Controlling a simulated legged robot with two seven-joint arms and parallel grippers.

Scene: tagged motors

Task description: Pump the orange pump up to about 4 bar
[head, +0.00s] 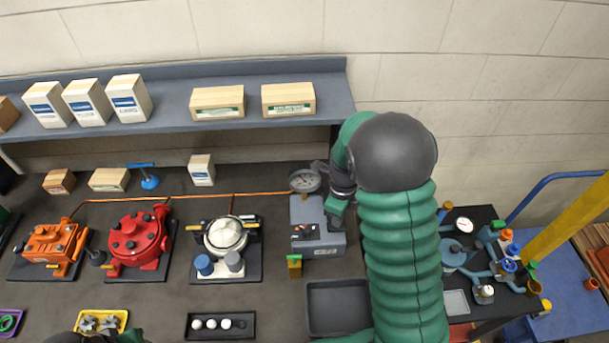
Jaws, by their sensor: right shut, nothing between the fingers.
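The orange pump (50,245) stands on a dark base plate at the left of the bench. A dark round knob (97,257) sits between it and the red pump. A round dial gauge (305,180) stands on a grey unit (318,240) near the middle; its reading is too small to tell. My right gripper (334,215) is shut and empty, just over the right side of the grey unit, far to the right of the orange pump. I cannot tell whether it touches the unit. Of my left arm only a dark and green bit shows at the bottom left edge; its gripper is hidden.
A red pump (138,243) and a white pump (226,238) stand right of the orange one. A thin orange line (190,197) runs behind them. Trays lie along the front; boxes fill the shelf (265,132). My right arm hides part of the bench.

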